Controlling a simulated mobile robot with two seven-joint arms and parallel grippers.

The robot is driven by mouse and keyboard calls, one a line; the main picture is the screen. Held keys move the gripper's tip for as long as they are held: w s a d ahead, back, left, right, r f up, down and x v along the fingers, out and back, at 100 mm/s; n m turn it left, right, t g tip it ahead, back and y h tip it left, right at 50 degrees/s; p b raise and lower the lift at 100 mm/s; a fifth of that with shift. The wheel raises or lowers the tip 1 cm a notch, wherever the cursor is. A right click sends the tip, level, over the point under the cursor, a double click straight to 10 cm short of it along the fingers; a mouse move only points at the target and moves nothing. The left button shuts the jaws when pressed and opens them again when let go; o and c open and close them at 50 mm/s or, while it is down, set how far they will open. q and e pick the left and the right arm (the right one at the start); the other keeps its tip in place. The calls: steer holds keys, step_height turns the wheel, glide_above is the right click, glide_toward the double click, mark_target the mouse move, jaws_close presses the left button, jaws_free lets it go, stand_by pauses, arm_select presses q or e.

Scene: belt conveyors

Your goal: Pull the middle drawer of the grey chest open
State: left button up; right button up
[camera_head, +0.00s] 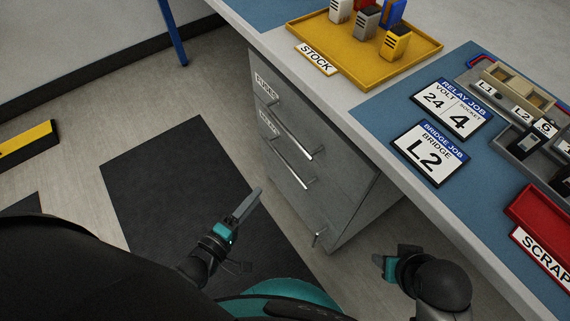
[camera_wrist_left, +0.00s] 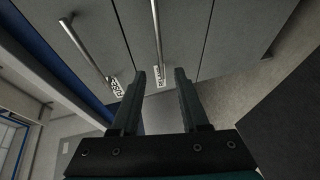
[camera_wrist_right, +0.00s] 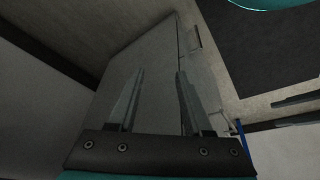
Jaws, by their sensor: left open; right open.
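The grey chest (camera_head: 350,165) stands under the bench, with its drawers looking shut. The middle drawer's bar handle (camera_head: 288,162) lies below the top drawer's handle (camera_head: 295,138); the middle handle also shows in the left wrist view (camera_wrist_left: 157,40). My left gripper (camera_head: 250,203) is open and empty, in front of the chest and apart from the handles. In the left wrist view its fingers (camera_wrist_left: 160,72) point toward the drawer fronts, below the middle handle in the picture. My right gripper (camera_head: 383,265) is open and empty near the chest's side, which fills much of the right wrist view (camera_wrist_right: 125,65).
The bench top (camera_head: 355,85) overhangs the chest. It carries a yellow stock tray (camera_head: 345,55), job cards (camera_head: 430,152), a fixture (camera_head: 505,110) and a red scrap bin (camera_head: 545,205). A dark mat (camera_head: 165,185) and open floor lie before the chest. A bottom handle (camera_head: 319,238) sticks out low.

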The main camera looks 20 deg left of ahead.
arm_select(q)
steer(key=b, duration=0.3)
glide_toward(285, 161)
steer(key=w+f, duration=0.1)
steer(key=w, duration=0.1)
steer(key=shift+d+b+x, duration=0.1)
steer(key=shift+b+x, duration=0.6)
steer(key=shift+x, duration=1.3)
steer(key=shift+d+b+x, duration=0.15)
steer(key=shift+b+x, duration=0.55)
steer(key=shift+x, duration=1.3)
arm_select(e)
steer(key=w+a+r+t+y, duration=0.3)
steer(key=w+a+r+t, duration=0.1)
steer(key=w+a+t, duration=0.1)
steer(key=shift+w+a+r+n+t+y, duration=0.15)
steer(key=shift+w+a+n+t+y, duration=0.15)
steer(key=shift+a+t, duration=0.8)
steer(key=shift+a, duration=0.2)
arm_select(q)
steer(key=shift+c, duration=0.4)
jaws_close()
steer(key=shift+s, duration=0.1)
